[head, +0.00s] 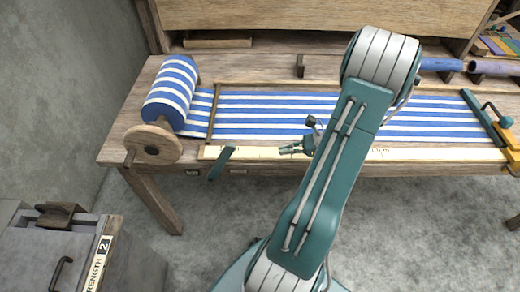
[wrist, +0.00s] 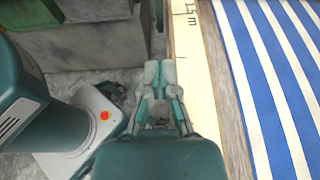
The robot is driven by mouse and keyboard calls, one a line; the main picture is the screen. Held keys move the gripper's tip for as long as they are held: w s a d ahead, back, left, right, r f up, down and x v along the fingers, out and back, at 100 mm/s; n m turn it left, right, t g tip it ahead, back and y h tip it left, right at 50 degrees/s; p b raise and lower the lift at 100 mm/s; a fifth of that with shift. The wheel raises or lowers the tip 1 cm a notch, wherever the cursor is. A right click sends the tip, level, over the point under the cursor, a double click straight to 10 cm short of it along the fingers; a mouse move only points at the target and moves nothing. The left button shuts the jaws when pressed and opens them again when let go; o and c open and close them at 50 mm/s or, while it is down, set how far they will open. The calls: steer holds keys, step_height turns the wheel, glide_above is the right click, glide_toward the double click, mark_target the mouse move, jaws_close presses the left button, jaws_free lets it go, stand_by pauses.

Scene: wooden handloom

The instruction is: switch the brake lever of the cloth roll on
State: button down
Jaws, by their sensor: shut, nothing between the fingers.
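The cloth roll (head: 170,92), wound with blue and white striped cloth, sits at the left end of the loom, with a round wooden wheel (head: 153,145) at its front. A teal lever (head: 221,163), which looks like the brake lever, slants down across the front edge to the right of the wheel. My gripper (head: 284,149) is shut and empty, to the right of the lever and apart from it, by the front beam. In the wrist view my gripper (wrist: 160,70) is beside the pale measuring strip (wrist: 195,80), with its fingertips together.
Striped cloth (head: 260,115) stretches across the loom. A grey cabinet (head: 50,255) with a brown block on top stands at the lower left. Bare floor lies between the cabinet and the loom's leg (head: 158,200).

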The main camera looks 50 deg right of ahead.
mark_target(233, 152)
steer(key=x, duration=0.9)
steer(key=shift+w+a, duration=0.15)
steer(key=shift+a, duration=0.3)
steer(key=w+a+r, duration=0.1)
steer(key=w+a, duration=0.1)
steer(key=shift+w+r, duration=0.35)
steer(key=shift+r, duration=0.05)
steer(key=shift+a, duration=0.1)
steer(key=shift+w+a+r+g+h, duration=0.5)
steer(key=shift+w+a+r+g, duration=0.25)
steer(key=shift+w+r, duration=0.15)
steer(key=w+a+r+g+h, duration=0.2)
steer(key=w+a+g+h, duration=0.1)
steer(key=w+a, duration=0.3)
steer(key=shift+w+g, duration=0.35)
steer(key=shift+w, duration=0.3)
steer(key=shift+a+r, duration=0.1)
steer(key=shift+a, duration=0.05)
